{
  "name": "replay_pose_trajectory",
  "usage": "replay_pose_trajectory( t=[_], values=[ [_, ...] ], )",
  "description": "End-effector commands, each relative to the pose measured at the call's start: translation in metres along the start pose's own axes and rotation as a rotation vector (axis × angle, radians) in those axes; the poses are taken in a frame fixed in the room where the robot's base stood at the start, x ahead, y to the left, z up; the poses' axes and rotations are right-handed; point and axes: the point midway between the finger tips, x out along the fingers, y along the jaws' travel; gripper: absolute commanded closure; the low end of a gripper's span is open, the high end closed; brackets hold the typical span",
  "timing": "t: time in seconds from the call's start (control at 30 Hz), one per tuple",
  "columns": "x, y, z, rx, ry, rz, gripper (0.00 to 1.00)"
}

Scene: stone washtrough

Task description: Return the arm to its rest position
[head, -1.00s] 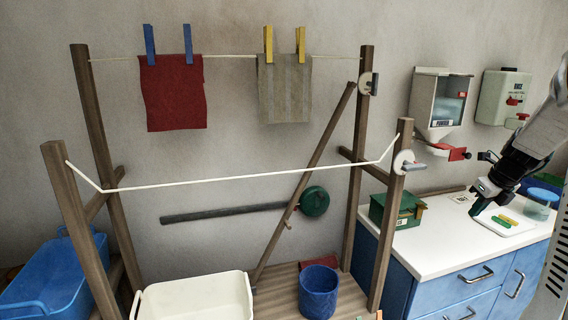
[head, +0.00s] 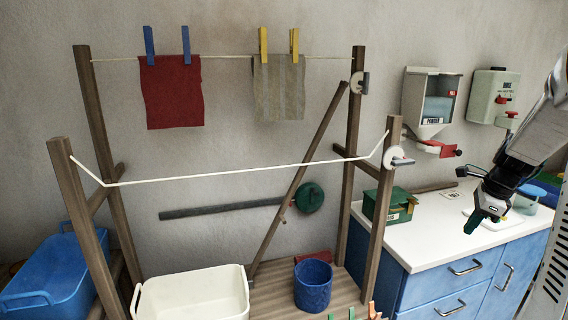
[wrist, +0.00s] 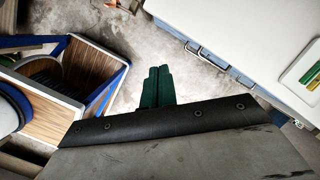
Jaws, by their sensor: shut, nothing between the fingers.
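My gripper (head: 472,226) hangs at the right in the head view, in front of the white countertop (head: 428,238), with its green fingers pointing down and left. In the wrist view my gripper's green fingers (wrist: 158,78) lie together, shut and empty, over the grey floor (wrist: 165,45). My arm comes down from the right edge of the head view. The gripper touches nothing that I can see.
A green box (head: 389,205) stands on the counter. The wooden rack (head: 375,230) with its white line is left of the arm. A white basin (head: 195,296), a blue bucket (head: 312,285) and a blue tub (head: 55,275) stand lower left. Blue drawers (head: 455,285) lie below the counter.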

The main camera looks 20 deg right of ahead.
Motion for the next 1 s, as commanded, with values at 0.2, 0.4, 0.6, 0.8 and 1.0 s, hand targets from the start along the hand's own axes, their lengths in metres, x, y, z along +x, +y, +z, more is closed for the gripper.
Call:
replay_pose_trajectory(
  t=[0.2,0.4,0.6,0.8,1.0],
  values=[
    [-0.022,0.101,0.06,-0.721,0.02,0.127,1.0],
    [-0.044,0.213,0.103,-1.431,0.016,0.237,1.0],
    [-0.058,0.31,0.115,-1.979,0.024,0.3,1.0],
    [-0.065,0.369,0.115,-2.262,0.07,0.263,1.0],
    [-0.075,0.388,0.126,-2.371,0.089,0.181,1.0]
  ],
)
